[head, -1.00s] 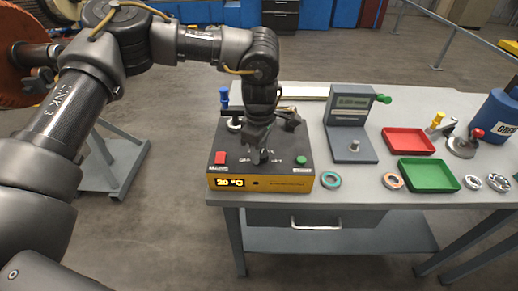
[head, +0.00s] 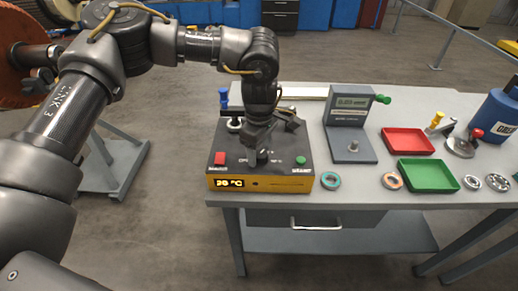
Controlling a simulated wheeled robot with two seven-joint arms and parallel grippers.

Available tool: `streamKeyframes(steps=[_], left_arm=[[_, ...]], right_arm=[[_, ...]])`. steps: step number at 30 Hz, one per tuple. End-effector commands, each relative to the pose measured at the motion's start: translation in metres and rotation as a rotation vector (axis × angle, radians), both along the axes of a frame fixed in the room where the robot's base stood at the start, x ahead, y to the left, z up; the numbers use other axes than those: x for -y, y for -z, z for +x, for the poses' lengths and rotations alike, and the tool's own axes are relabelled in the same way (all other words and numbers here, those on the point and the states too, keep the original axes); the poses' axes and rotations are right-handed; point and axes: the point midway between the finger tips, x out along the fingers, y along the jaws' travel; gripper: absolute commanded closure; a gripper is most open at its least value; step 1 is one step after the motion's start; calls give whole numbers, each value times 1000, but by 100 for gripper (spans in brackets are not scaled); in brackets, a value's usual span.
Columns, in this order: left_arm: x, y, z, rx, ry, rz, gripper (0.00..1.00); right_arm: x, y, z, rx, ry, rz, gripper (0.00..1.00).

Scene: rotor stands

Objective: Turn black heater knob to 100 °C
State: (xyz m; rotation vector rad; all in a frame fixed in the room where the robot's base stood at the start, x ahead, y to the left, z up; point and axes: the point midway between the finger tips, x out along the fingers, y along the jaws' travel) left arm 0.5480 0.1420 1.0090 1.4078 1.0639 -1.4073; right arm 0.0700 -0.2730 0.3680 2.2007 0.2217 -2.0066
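The heater (head: 222,178) is a box with a black top and a yellow front, at the left end of the workbench. Its front display (head: 229,183) shows a low temperature in °C; the first digit is blurred and may be 2 or 3. My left gripper (head: 261,155) points down at the middle of the heater's top, where the dial markings are. The black knob is hidden or merges with the dark fingers, so I cannot tell whether they are closed around it. My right gripper is out of view.
The heater top also has a red button (head: 220,158) and a green button (head: 300,160). A grey gauge stand (head: 349,145), a red tray (head: 408,141), a green tray (head: 429,175) and several bearing rings are to the right.

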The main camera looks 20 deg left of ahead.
Motion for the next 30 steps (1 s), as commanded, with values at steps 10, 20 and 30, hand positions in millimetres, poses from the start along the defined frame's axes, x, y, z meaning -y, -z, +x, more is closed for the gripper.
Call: streamKeyframes(steps=[10, 20, 30], left_arm=[[-1, -4, 0, -1, -1, 1, 41], [0, -61, 1, 3, -1, 0, 41], [0, -105, 0, 0, 0, 1, 41]], right_arm=[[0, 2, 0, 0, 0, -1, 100], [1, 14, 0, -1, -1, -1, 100], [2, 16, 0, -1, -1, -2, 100]])
